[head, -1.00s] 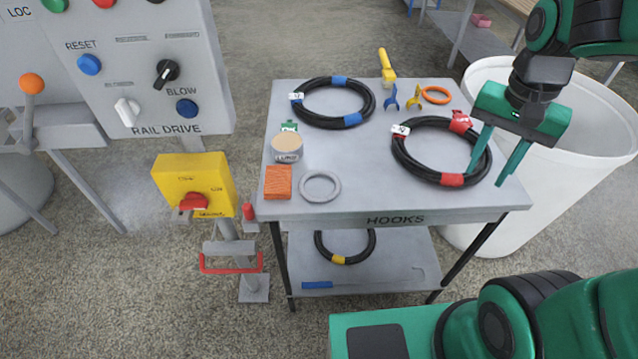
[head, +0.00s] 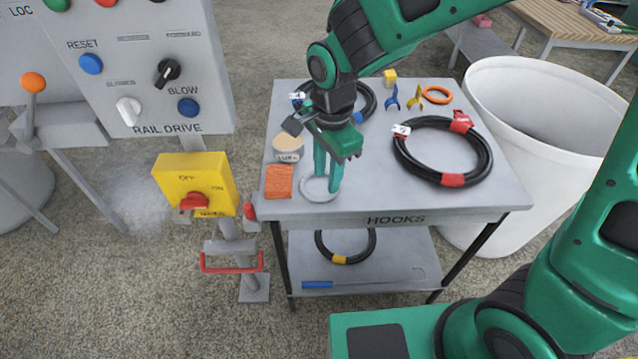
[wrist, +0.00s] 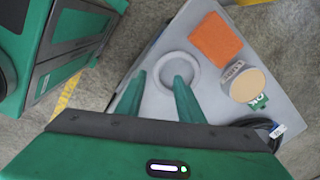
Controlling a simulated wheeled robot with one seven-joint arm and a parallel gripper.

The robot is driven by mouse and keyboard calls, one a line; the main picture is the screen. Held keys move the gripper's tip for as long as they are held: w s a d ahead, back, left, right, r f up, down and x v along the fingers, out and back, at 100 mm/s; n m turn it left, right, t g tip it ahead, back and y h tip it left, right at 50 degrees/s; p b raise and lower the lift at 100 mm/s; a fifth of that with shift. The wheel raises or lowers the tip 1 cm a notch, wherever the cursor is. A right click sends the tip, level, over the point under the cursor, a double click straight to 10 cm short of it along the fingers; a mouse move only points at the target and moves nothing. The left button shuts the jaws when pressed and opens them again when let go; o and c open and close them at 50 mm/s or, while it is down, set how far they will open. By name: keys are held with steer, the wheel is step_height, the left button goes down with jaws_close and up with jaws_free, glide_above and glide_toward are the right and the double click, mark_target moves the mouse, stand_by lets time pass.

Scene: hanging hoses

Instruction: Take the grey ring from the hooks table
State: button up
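The grey ring (head: 305,190) lies flat on the front left of the hooks table (head: 400,203). It also shows in the wrist view (wrist: 163,62), just ahead of the fingertips. My gripper (head: 326,186) points down over the ring, its two green fingers apart and empty. In the head view the fingers hide part of the ring. In the wrist view my gripper (wrist: 159,75) reaches to the ring's near side; I cannot tell whether the fingertips touch it.
An orange cloth (head: 278,182) and a round tin (head: 288,149) stand left of the ring. A coiled black hose (head: 440,122) lies to the right, another is behind my arm. An orange ring (head: 437,95) lies at the back. A white bin (head: 525,110) stands right of the table.

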mark_target(327, 195)
steer(key=shift+w+d+f, duration=0.1)
steer(key=shift+w+f, duration=0.05)
steer(key=shift+f, duration=1.5)
steer(key=shift+w+d+f, duration=0.1)
steer(key=shift+w+f, duration=0.05)
steer(key=shift+f, duration=1.45)
steer(key=shift+c, duration=0.7)
jaws_close()
